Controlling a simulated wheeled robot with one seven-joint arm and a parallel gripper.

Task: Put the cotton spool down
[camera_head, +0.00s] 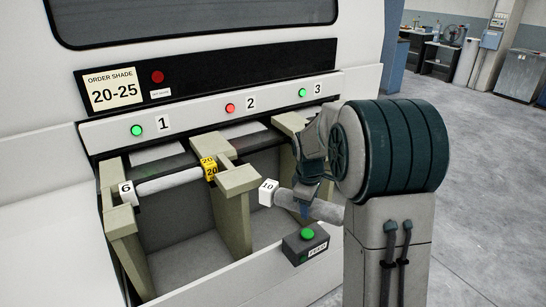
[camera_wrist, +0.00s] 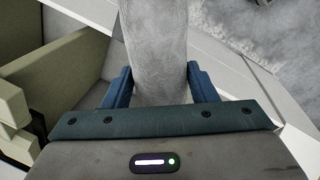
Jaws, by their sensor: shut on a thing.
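My gripper (camera_head: 305,203) is shut on a pale grey cotton spool (camera_head: 325,211). A white block marked 10 (camera_head: 267,191) is on the spool's left end. In the wrist view the spool (camera_wrist: 155,45) runs between my blue fingers (camera_wrist: 160,88), one on each side. In the head view the spool is above the machine's front edge, with its 10 end over the bay under number 2. Another pale spool (camera_head: 168,183) lies across the bay under number 1, with a white 6 block at its left end and a yellow 20 block at its right.
The cream machine has bay dividers (camera_head: 238,215). Lights 1 and 3 are green; light 2 (camera_head: 230,108) is red. A sign (camera_head: 113,90) reads ORDER SHADE 20-25. A dark box with a green button (camera_head: 306,244) sits on the front edge below the held spool. Grey floor lies right.

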